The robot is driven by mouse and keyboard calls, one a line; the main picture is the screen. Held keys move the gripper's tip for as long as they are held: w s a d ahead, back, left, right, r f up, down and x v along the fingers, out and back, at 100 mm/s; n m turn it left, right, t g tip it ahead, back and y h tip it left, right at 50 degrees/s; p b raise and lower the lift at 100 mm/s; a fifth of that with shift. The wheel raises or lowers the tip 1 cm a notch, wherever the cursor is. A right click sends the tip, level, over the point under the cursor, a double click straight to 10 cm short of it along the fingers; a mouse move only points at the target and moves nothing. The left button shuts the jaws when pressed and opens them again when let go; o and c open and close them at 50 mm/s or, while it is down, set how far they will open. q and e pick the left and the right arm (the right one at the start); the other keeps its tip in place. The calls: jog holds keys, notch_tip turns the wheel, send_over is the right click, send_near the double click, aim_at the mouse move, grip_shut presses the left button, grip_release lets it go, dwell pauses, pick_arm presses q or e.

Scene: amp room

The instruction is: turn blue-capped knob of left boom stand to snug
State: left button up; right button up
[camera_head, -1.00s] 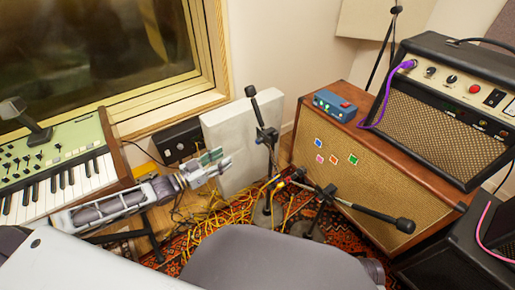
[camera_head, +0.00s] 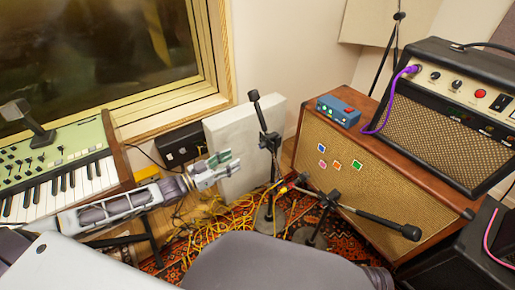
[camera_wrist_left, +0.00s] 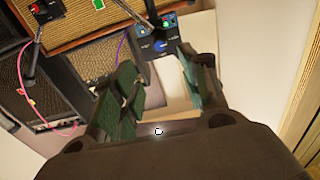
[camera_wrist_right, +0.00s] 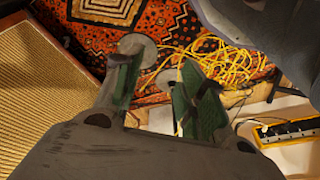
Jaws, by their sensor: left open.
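The left boom stand (camera_head: 270,141) stands at the middle, its short boom tilted up and left. A second boom stand (camera_head: 328,199) is to its right, its boom reaching towards the lower right. I cannot clearly make out the blue-capped knob in the head view. My left gripper (camera_head: 223,168) is open and empty, left of the left stand and apart from it; its fingers also show in the left wrist view (camera_wrist_left: 160,88). A blue round part (camera_wrist_left: 160,45) shows beyond them, but I cannot tell whether it is the knob. My right gripper (camera_wrist_right: 155,92) is open and empty in the right wrist view.
A keyboard (camera_head: 80,180) is at the left, under the window. A white panel (camera_head: 230,135) stands behind the left gripper. An amp cabinet (camera_head: 320,140) with a blue pedal (camera_head: 338,110) is at the right. Yellow cables (camera_head: 215,225) lie tangled on the patterned rug.

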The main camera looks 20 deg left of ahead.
aim_at(260, 146)
pick_arm(q)
jog(key=shift+b+x, duration=1.65)
jog(key=shift+x, duration=4.4)
jog(key=shift+w+d, duration=0.1)
pick_arm(e)
jog(key=r, duration=0.1)
jog(key=a+r+t, duration=0.1)
jog(key=r, duration=0.1)
jog(key=shift+a+r+y, duration=0.1)
jog(key=shift+r+y, duration=0.1)
jog(key=shift+y, duration=0.1)
pick_arm(q)
grip_shut()
pick_arm(e)
jog(key=shift+w+r, duration=0.15)
